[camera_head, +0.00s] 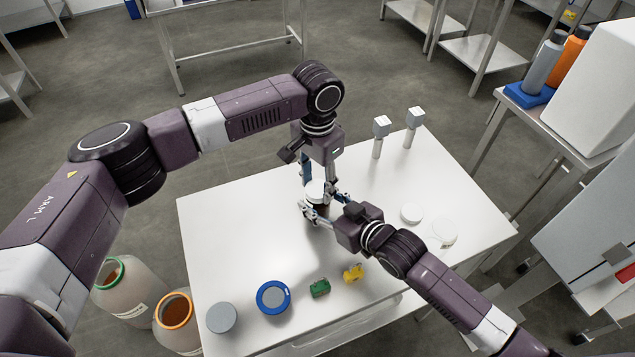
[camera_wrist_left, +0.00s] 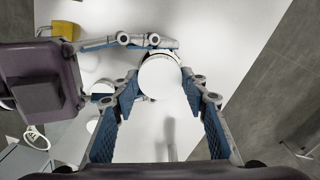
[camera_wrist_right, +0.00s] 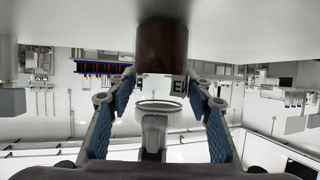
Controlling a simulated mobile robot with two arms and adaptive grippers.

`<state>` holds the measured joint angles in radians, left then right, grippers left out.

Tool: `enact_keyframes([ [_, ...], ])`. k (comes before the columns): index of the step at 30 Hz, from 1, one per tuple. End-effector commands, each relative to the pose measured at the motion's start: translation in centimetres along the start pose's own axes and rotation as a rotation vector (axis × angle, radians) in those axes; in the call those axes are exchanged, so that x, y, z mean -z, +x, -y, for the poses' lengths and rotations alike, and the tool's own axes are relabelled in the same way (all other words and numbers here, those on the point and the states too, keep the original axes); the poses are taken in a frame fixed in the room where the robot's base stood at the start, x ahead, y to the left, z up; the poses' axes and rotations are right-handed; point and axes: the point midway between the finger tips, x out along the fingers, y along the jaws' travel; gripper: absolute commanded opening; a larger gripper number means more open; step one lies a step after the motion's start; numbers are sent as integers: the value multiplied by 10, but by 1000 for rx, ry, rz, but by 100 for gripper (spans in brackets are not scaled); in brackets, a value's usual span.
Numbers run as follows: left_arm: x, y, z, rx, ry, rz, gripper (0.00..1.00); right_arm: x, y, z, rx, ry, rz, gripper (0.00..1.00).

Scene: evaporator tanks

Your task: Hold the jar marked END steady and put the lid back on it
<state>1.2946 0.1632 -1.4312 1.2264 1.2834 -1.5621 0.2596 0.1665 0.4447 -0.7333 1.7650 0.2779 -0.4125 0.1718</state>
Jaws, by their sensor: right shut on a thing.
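The jar marked END is a small brown jar with a white label, partly legible, in the right wrist view (camera_wrist_right: 161,50). It stands on the white table, largely hidden by grippers in the head view. My right gripper (camera_wrist_right: 160,90) is shut on it from the side. A white round lid (camera_wrist_left: 160,78) is over the jar's top and also shows in the head view (camera_head: 316,188). I cannot tell whether it is seated. My left gripper (camera_wrist_left: 164,88) points down from above, its open fingers on either side of the lid.
On the table (camera_head: 230,230) are two white discs (camera_head: 411,213) (camera_head: 444,231), a grey disc (camera_head: 221,317), a blue-rimmed round item (camera_head: 273,298), a green block (camera_head: 319,288), a yellow piece (camera_head: 353,272) and two cube-topped posts (camera_head: 379,135) (camera_head: 414,122). The table's left part is clear.

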Motion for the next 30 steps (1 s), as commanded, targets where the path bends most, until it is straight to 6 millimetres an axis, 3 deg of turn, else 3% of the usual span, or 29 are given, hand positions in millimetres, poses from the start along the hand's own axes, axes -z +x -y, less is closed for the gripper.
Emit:
enact_keyframes([
  [3,0,0,0,0,0,0,12,0,0,0,0,0,0,0],
  [9,0,0,0,-1,6,0,11,0,0,0,0,0,0,0],
  [10,0,0,0,-1,5,0,41,0,0,0,0,0,0,0],
  [15,0,0,0,-1,5,0,60,0,0,0,0,0,0,0],
  [25,0,-3,0,0,5,-1,60,0,0,0,0,0,0,0],
  [30,1,-24,0,0,5,-2,60,0,0,0,0,0,0,0],
])
